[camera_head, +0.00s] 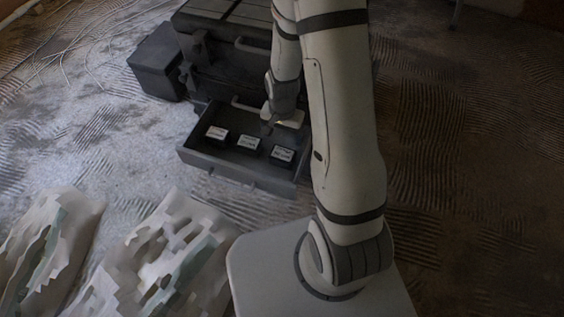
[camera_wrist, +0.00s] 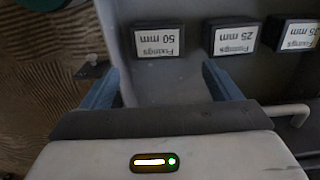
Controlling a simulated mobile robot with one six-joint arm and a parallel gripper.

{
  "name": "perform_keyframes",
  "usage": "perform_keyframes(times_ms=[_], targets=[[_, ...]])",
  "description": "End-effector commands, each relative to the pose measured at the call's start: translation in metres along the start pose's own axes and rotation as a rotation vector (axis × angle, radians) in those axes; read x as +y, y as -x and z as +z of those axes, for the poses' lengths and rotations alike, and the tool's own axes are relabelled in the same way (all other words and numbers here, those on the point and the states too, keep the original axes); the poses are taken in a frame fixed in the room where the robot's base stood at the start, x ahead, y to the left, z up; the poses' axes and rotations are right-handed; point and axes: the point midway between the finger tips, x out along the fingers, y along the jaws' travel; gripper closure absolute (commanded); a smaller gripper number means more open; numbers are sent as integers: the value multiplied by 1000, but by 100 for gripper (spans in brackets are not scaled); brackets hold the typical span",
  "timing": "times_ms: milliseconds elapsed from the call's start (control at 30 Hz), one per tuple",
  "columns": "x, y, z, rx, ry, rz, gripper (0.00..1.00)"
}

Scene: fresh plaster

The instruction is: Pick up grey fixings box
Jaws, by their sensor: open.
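Three small dark grey boxes with white labels sit in a row in an open grey drawer (camera_head: 228,171). In the wrist view the labels are upside down: "Fixings 50 mm" on the left box (camera_wrist: 158,40), "Fixings 25 mm" on the middle box (camera_wrist: 235,38), and seemingly "35 mm" on the right box (camera_wrist: 300,37), cut by the edge. In the head view they show as the right (camera_head: 283,153), middle (camera_head: 248,143) and left (camera_head: 216,133) boxes. My gripper (camera_wrist: 162,78) is open and empty, with the 50 mm box ahead between the lines of its fingers. It hangs over the drawer's back right.
The drawer belongs to a dark tool chest (camera_head: 222,50) with bar handles. A dark box (camera_head: 158,65) stands left of the chest. Crumpled pale sheets (camera_head: 165,255) lie at the front left, and loose wires (camera_head: 85,35) lie at the back left. Bare floor lies between.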

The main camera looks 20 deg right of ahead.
Motion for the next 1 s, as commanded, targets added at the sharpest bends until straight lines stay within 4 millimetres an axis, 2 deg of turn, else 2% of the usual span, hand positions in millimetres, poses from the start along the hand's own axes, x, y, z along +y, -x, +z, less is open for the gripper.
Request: perform_keyframes(times_ms=[33, 100, 533, 733, 833, 1000], targets=[[0, -22, 0, -5, -15, 4, 16], [0, -33, 0, -8, -28, 6, 16], [2, -77, 2, -10, -39, 8, 16], [4, -108, 3, -11, -39, 8, 16], [4, -115, 3, -10, -39, 8, 16], [4, -114, 3, -9, -39, 7, 16]])
